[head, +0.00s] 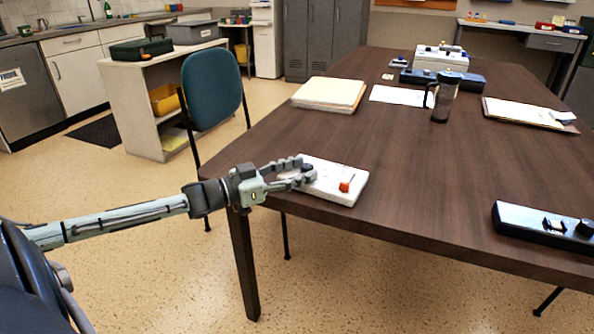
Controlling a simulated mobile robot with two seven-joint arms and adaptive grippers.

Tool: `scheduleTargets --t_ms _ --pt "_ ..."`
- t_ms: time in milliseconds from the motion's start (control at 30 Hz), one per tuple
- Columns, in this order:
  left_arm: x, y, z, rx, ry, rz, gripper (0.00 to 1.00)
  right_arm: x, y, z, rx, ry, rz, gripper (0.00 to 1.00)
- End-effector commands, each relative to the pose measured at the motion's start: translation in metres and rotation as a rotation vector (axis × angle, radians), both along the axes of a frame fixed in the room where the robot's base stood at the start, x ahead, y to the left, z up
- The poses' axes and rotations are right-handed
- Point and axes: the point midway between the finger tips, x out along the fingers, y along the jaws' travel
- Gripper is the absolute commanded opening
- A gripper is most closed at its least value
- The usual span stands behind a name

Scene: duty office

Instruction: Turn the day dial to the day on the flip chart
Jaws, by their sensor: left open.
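A white panel (334,190) lies on the near left corner of the dark table. It carries a dark round knob (308,168) and an orange-red piece (346,184). My left gripper (304,171) reaches in from the left, low over the panel's left end. Its fingers are open, with the knob at their tips; I cannot tell whether they touch it. Any markings around the knob are too small to read or are hidden by the fingers. I see no flip chart that I can make out. My right gripper is not in view.
The table (430,200) is clear in the middle. A dark box with a black knob (585,228) lies at its right front. A paper stack (329,93), a tumbler (445,98) and a white device (441,58) stand farther back. A teal chair (212,88) stands at the left edge.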

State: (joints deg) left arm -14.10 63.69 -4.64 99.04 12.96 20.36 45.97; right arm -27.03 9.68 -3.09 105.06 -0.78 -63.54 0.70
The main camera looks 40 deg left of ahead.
Motion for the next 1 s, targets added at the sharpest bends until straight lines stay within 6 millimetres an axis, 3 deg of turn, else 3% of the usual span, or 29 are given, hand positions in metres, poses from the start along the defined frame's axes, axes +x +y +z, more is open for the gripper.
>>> scheduleTargets --t_ms 233,700,1000 --pt "-0.012 0.006 -0.002 -0.001 0.004 0.002 0.47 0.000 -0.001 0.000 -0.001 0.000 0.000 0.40" --pt "-0.074 0.035 -0.003 -0.001 0.005 0.001 0.47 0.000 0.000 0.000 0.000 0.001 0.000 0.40" --pt "-0.104 0.049 -0.001 -0.001 0.002 0.000 0.47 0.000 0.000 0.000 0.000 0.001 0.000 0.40"
